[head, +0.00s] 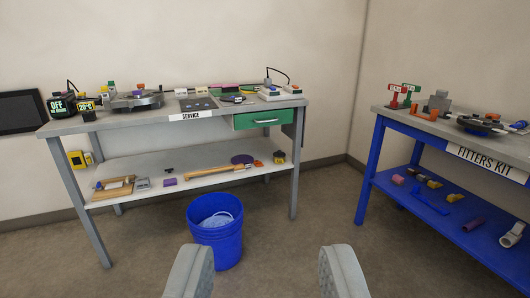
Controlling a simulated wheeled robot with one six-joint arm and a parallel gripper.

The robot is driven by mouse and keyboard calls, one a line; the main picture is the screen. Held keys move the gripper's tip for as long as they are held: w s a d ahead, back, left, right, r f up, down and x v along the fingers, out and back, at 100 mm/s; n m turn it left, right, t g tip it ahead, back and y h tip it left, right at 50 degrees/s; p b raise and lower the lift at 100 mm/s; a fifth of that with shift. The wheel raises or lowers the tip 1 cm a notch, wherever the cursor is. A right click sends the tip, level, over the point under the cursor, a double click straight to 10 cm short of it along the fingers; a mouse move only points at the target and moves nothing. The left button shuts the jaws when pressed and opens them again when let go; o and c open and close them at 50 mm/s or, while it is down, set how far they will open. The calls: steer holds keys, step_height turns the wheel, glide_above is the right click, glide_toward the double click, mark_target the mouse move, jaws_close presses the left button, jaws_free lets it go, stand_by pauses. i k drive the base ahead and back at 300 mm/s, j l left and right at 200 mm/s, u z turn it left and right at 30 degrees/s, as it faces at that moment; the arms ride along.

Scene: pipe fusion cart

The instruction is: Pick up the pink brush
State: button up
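No brush shape is clear at this size. A small pink piece (398,179) lies on the blue lower shelf of the right bench; I cannot tell whether it is the brush. A thin pink and green item (222,86) lies at the back of the left bench top, also too small to name. My gripper (266,262) shows at the bottom with two grey fingers wide apart. It is open and empty, well short of both benches.
A blue bucket (216,230) stands on the floor before the grey SERVICE bench (150,122), which has a green drawer (262,119) and a lower shelf with tools. The FITTERS KIT bench (371,172) stands right. Floor between the benches is clear.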

mark_target(227, 88)
steer(key=i+z, duration=0.3)
steer(key=i, duration=1.65)
steer(key=i+l+u, duration=0.25)
steer(key=i+u, duration=0.2)
steer(key=i, duration=0.35)
steer(key=i+l+u, duration=0.5)
steer(key=i, duration=0.3)
steer(key=i+l+u, duration=0.45)
steer(key=i+l, duration=0.2)
steer(key=l, duration=0.1)
